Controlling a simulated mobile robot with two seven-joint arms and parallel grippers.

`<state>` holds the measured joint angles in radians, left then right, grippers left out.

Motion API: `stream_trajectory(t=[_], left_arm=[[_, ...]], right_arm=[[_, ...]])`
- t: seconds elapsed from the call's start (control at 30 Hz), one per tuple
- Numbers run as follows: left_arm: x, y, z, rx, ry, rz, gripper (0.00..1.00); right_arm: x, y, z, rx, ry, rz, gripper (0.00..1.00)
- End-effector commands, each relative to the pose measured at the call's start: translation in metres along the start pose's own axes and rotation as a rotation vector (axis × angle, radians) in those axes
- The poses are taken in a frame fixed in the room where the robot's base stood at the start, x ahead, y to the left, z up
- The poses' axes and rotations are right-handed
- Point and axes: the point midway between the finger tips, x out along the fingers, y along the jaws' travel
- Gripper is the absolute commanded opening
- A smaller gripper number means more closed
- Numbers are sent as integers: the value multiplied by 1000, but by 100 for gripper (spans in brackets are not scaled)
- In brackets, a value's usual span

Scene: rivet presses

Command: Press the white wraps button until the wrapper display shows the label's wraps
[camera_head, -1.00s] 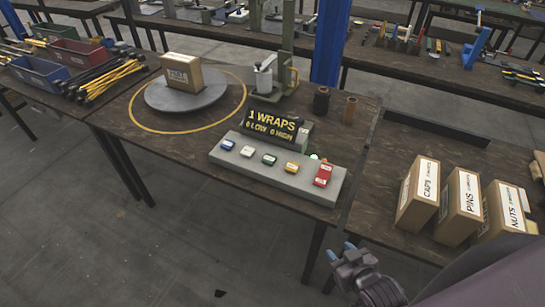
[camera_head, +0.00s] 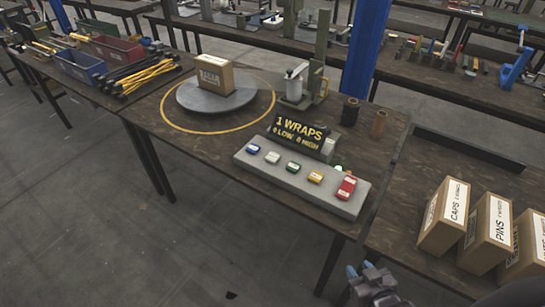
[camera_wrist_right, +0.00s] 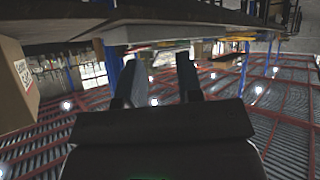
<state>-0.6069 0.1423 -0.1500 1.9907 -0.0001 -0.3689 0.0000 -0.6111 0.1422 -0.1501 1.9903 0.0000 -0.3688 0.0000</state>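The wrapper display (camera_head: 300,132) is a dark panel reading "1 WRAPS", with "0 LOW 0 HIGH" below. It stands behind a grey button panel (camera_head: 262,172). The white button (camera_head: 272,157) is on that panel, between the blue button (camera_head: 253,149) and the green button (camera_head: 293,167). A carton (camera_head: 213,76) sits on a round grey turntable (camera_head: 192,101); its label is too small to read. My right gripper (camera_head: 361,267) is in front of the table, below the panel's right end and apart from it. The right wrist view shows its fingers (camera_wrist_right: 160,78) apart and empty. My left gripper is out of view.
A yellow button (camera_head: 315,177) and red button (camera_head: 346,187) share the panel. Cartons marked CAPS (camera_head: 443,215) and PINS (camera_head: 487,235) stand at the right.

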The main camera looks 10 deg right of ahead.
Motion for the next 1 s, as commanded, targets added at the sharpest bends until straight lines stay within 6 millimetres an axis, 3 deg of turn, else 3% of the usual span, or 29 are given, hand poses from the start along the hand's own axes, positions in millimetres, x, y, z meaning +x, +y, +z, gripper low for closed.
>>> stream_trajectory(t=[0.03,0.2,0.57,1.0], left_arm=[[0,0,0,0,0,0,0],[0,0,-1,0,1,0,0],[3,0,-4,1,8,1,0],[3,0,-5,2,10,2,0]], right_arm=[[0,0,0,0,0,0,26],[1,0,-2,-1,5,-1,0],[6,-1,-10,-3,19,-3,0],[2,0,-4,-1,8,-1,0]])
